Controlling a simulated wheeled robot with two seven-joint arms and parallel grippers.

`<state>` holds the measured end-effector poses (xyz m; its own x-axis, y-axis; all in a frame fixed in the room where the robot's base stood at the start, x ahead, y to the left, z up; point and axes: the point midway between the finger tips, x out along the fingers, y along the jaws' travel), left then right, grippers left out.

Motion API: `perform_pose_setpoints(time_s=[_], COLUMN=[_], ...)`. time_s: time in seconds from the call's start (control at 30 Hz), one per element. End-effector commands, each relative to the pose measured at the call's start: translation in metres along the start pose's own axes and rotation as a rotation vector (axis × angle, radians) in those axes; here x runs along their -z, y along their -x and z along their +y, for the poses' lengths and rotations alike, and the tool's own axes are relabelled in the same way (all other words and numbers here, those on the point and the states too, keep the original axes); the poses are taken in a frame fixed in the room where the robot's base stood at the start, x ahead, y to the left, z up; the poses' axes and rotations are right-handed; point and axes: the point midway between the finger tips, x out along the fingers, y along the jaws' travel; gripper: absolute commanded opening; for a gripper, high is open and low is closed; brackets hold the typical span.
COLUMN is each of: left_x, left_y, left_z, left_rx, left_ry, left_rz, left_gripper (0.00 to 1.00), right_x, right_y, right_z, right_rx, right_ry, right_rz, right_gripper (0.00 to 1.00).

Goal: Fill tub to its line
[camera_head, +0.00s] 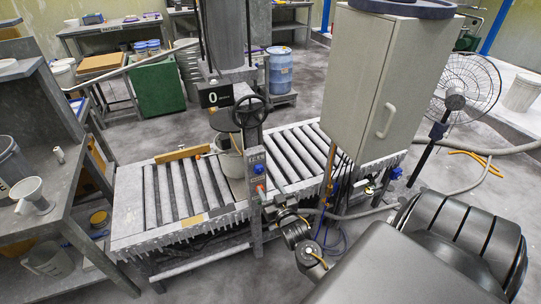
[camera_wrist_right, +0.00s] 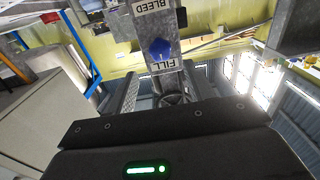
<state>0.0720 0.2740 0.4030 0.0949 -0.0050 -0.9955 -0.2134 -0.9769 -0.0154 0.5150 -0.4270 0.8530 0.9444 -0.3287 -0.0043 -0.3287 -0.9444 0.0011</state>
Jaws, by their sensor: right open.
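A pale grey tub (camera_head: 233,172) stands on the roller conveyor under the press, partly hidden by the press's upright; its fill line and contents cannot be made out. The control post (camera_head: 255,175) in front of it carries a blue knob (camera_head: 258,168). In the right wrist view the blue knob (camera_wrist_right: 160,48) sits between the labels FILL and BLEED. My left gripper is out of view.
A display (camera_head: 213,97) reads 0 above the tub, beside a black handwheel (camera_head: 250,110). A tall grey cabinet (camera_head: 365,85) stands right of the post, with hoses below. A fan (camera_head: 455,100) stands farther right.

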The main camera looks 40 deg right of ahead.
Motion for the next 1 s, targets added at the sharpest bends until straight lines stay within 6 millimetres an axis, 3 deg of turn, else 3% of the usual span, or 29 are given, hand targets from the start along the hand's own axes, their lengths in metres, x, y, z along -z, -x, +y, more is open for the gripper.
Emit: perform_pose_setpoints(time_s=[0.37, 0.9, 1.0], left_x=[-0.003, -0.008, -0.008], left_y=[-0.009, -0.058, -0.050], left_z=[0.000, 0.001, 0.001], left_rx=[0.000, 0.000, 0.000], left_ry=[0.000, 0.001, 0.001], left_rz=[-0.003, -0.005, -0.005], left_gripper=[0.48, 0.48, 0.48], right_x=[0.001, -0.002, 0.003], right_y=[-0.015, -0.094, -0.090], right_z=[0.000, 0.000, 0.000], right_rx=[-0.001, -0.001, 0.000], right_ry=[-0.001, -0.002, -0.002], right_rz=[0.009, 0.008, 0.004], right_gripper=[0.53, 0.53, 0.40])
